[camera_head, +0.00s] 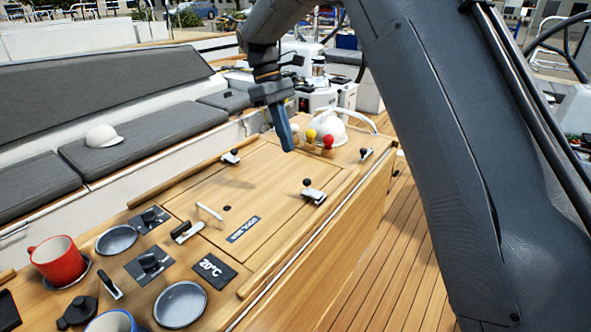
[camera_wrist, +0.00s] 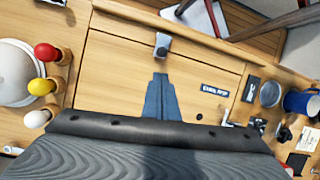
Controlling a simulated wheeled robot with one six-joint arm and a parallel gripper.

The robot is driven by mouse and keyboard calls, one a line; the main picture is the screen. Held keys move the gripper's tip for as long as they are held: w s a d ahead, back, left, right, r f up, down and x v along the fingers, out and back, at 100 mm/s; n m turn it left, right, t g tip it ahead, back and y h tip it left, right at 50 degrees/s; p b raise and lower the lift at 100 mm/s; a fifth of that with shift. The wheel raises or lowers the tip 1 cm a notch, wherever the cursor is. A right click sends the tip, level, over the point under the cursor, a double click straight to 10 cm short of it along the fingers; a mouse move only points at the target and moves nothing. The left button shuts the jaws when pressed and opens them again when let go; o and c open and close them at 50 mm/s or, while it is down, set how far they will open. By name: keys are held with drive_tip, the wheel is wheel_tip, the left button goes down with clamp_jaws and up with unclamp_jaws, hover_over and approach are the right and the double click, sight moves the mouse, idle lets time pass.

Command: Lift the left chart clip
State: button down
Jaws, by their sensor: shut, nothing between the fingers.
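Two similar metal clips with black knobs sit on the wooden table lid in the head view: a left clip (camera_head: 230,157) at the lid's left edge and a right clip (camera_head: 313,193) at its right edge. My gripper (camera_head: 287,146) hangs above the far part of the lid, between them across the picture, pointing down. Its fingers are shut and empty. In the wrist view, the shut fingertips (camera_wrist: 160,77) point toward one clip (camera_wrist: 162,45), which looks like the right one. The left clip does not show there and may be hidden behind my gripper body.
Red, yellow and white knobs (camera_head: 328,141) and a white dome (camera_head: 341,133) stand at the table's far end. A red mug (camera_head: 57,260), grey dishes (camera_head: 180,304) and switches occupy the near end. A grey cushioned bench (camera_head: 145,132) runs along the left. The lid's middle is mostly clear.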

drive_tip(key=p+x, duration=0.3)
drive_tip(key=x, duration=0.7)
drive_tip(key=shift+p, duration=0.35)
drive_tip(key=shift+a+r, duration=0.1)
drive_tip(key=shift+a, duration=0.05)
